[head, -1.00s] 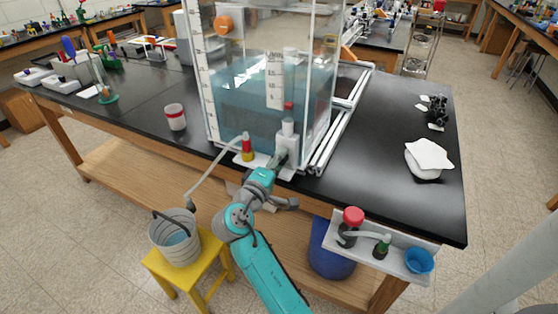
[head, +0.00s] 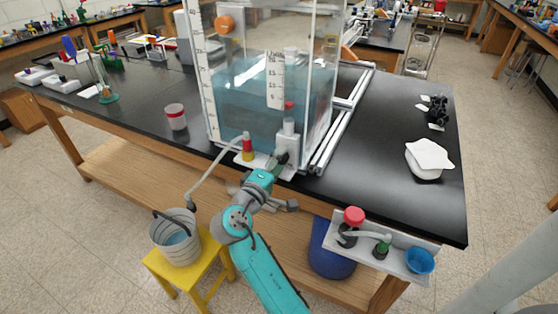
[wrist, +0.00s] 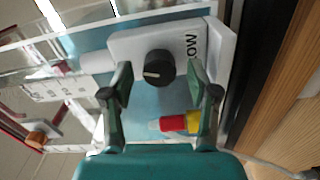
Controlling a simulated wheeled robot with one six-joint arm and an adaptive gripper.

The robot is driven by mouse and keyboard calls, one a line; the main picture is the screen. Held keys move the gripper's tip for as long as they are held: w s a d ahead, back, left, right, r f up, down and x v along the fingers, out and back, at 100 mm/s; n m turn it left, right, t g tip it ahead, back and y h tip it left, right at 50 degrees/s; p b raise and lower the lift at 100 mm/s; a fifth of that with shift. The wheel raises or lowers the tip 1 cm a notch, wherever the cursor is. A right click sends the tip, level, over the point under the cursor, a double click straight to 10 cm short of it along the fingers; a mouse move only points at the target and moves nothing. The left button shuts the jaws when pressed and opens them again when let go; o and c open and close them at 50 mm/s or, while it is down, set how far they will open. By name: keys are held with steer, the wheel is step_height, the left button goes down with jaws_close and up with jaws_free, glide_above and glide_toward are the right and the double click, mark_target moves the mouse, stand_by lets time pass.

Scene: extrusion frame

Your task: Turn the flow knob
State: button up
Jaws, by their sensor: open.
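In the head view my gripper (head: 280,160) is in front of the white control box (head: 288,147) at the tank's lower front. The knob itself is hidden there behind the gripper.
The clear water tank (head: 235,105) stands on the black bench. A red and yellow fitting (head: 247,149) with a hose sits left of the gripper, close to it in the wrist view (wrist: 180,123). A bucket (head: 175,240) stands on a yellow stool (head: 212,268) at lower left.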

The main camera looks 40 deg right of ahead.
steer(key=v, duration=1.1)
steer(key=shift+a, duration=0.2)
steer(key=shift+f, duration=0.1)
steer(key=s+a+f+n+t+y, duration=0.3)
steer(key=s+f+y, duration=0.35)
steer(key=f, duration=0.45)
steer(key=s+a+f+n+t+y, duration=0.3)
steer(key=s+f+y, duration=0.35)
steer(key=f, duration=0.35)
steer(key=s+a+m+t+y, duration=0.1)
steer(key=s+a+m+y, duration=0.3)
steer(key=s, duration=0.9)
steer(key=s+a+r+m+t, duration=0.1)
steer(key=s+r+m, duration=0.3)
steer(key=s+r, duration=0.4)
steer(key=shift+s+a+r+m+t, duration=0.25)
steer(key=shift+s+a, duration=0.2)
steer(key=shift+s, duration=0.55)
